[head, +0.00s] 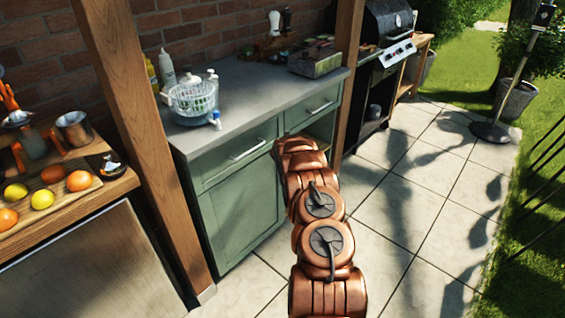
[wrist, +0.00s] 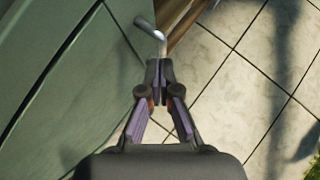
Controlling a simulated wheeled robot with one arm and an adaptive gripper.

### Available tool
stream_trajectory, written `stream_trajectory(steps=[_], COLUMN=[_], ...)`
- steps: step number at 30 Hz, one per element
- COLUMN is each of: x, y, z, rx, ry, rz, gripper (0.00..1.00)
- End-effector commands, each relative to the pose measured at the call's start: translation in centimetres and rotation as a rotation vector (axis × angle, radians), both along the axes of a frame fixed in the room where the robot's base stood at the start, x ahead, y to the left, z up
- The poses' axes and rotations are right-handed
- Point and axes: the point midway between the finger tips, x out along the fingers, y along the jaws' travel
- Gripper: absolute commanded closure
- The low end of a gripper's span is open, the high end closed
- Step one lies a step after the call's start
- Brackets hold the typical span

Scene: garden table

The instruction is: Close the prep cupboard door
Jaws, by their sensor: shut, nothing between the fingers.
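The prep cupboard (head: 240,215) is a green cabinet under a grey counter, with drawers above and doors below. Its left door and both drawers look closed in the head view. The lower right part is mostly hidden behind my copper arm, so the door's angle there cannot be told. In the wrist view, green panels (wrist: 95,85) fill the left side, with a dark diagonal gap between them. A metal bar handle (wrist: 150,28) lies just beyond my gripper (wrist: 160,72). My gripper's fingertips are together and empty; contact with the handle is unclear. The head view hides the gripper.
A wooden post (head: 135,110) stands at the cupboard's left, another (head: 347,65) at its right. A glass bowl (head: 192,103) and bottles stand on the counter. A black grill (head: 385,45) is behind.

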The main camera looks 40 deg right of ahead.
Motion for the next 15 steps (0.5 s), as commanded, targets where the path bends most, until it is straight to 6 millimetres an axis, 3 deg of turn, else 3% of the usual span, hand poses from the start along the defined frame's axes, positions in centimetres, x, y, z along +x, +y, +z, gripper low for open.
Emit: stream_trajectory(steps=[15], x=[-3.7], y=[-0.3], z=[3.7], rx=[0.000], ry=[0.001], rz=[-0.002], gripper=[1.00])
